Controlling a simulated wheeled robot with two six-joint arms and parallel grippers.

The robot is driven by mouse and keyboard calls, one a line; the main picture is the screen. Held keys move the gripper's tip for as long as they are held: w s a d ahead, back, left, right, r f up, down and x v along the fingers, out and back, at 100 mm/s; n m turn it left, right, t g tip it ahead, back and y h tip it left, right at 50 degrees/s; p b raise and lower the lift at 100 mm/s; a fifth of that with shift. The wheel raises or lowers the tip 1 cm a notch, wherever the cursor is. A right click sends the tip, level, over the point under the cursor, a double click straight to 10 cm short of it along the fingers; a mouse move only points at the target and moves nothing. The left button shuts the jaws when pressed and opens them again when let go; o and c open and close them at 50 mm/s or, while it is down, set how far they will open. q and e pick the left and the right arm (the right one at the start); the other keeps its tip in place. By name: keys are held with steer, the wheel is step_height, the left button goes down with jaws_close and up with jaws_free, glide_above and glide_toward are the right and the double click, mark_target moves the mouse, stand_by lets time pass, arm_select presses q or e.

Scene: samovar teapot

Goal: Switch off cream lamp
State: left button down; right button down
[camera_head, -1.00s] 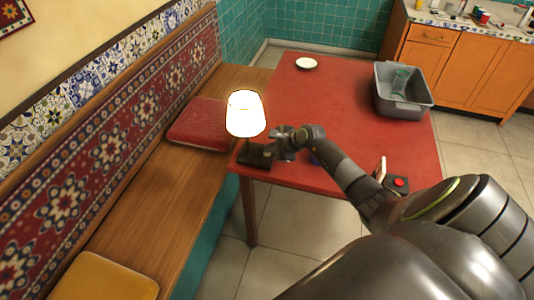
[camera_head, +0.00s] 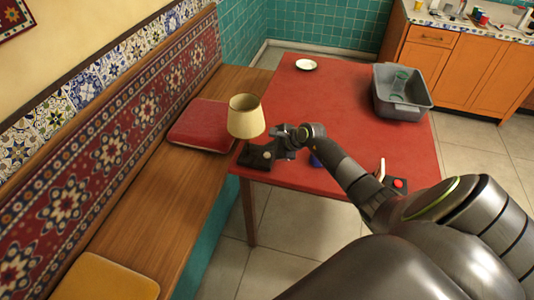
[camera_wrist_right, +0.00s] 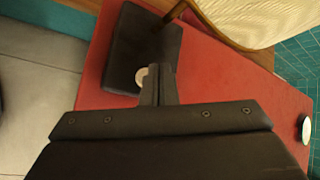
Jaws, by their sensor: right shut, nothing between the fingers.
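The cream lamp (camera_head: 245,117) stands at the near left corner of the red table, its shade unlit. Its dark base (camera_head: 256,158) carries a round pale button (camera_head: 267,155). In the right wrist view the shade (camera_wrist_right: 262,18) is at the top right, the base (camera_wrist_right: 135,50) at the top and the button (camera_wrist_right: 141,76) beside the fingertips. My right gripper (camera_head: 284,153) is shut and empty, right beside the base; its fingers show in the wrist view (camera_wrist_right: 160,86). I cannot tell whether they touch the button. My left gripper is not in view.
The red table (camera_head: 335,100) holds a grey bin (camera_head: 402,104) with a green glass inside, a white saucer (camera_head: 306,65), a dark box with a red button (camera_head: 398,184) and a partly hidden blue object (camera_head: 315,160). A wooden bench (camera_head: 150,195) runs along the left.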

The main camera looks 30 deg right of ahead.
mark_target(270, 156)
step_height(270, 156, up, 6)
steer(key=p, duration=0.4)
stand_by(0.3)
stand_by(0.3)
